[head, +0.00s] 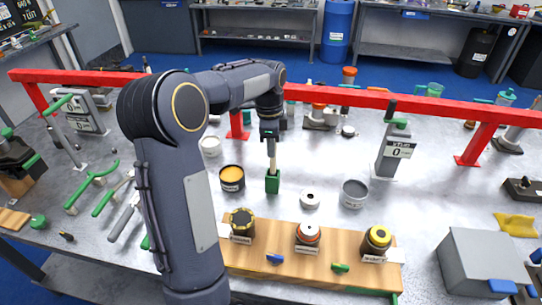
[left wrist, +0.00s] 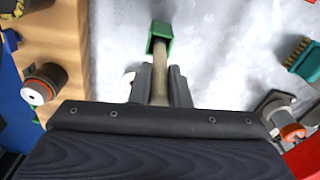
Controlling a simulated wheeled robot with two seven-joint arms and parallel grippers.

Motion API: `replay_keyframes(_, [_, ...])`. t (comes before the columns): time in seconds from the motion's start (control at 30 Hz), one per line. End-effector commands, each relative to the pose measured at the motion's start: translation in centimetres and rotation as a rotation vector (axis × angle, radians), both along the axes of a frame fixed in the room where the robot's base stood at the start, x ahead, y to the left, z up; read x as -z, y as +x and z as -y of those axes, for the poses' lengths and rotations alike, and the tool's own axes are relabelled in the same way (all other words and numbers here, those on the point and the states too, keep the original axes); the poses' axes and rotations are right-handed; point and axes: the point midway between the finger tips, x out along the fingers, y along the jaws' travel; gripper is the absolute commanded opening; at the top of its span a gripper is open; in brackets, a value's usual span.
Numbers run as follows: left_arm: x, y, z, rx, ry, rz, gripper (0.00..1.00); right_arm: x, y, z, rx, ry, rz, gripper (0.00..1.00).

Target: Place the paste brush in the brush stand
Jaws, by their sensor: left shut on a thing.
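The paste brush shows as a pale wooden handle (head: 272,150), upright below my left gripper (head: 270,134). My left gripper is shut on this handle. In the left wrist view the handle (left wrist: 159,78) runs between the fingers (left wrist: 160,88) to a green, square block (left wrist: 160,38). In the head view this green block, which looks like the brush stand (head: 272,182), is on the grey table directly under the brush. The brush's lower end is hidden at or in the green block; I cannot tell how deep it sits. My right gripper is not in view.
An open tin of orange paste (head: 232,178) stands just left of the brush. A small white ring (head: 310,199) and a grey tin (head: 354,194) stand to the right. A wooden board (head: 330,266) with several parts lies in front. A red rail (head: 350,98) crosses behind.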

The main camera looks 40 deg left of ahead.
Motion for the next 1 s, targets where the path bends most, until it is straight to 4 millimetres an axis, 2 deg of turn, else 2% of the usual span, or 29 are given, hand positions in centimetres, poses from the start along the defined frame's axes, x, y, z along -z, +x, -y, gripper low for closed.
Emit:
replay_keyframes(0.2, [3.0,-0.1,0.0,-0.001,-0.001,-0.004,0.00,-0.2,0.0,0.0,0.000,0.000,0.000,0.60])
replay_keyframes(0.47, [3.4,0.0,0.0,-0.001,0.000,-0.001,0.00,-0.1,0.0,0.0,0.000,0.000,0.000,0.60])
replay_keyframes(0.5, [3.5,-0.1,0.0,-0.001,0.000,-0.001,0.21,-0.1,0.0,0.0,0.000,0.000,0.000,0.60])
replay_keyframes(0.63, [3.4,0.0,0.0,-0.001,0.000,-0.001,0.38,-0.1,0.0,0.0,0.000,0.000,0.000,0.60])
replay_keyframes(1.0, [2.8,0.0,0.0,0.000,0.001,0.001,0.38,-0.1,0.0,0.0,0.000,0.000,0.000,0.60])
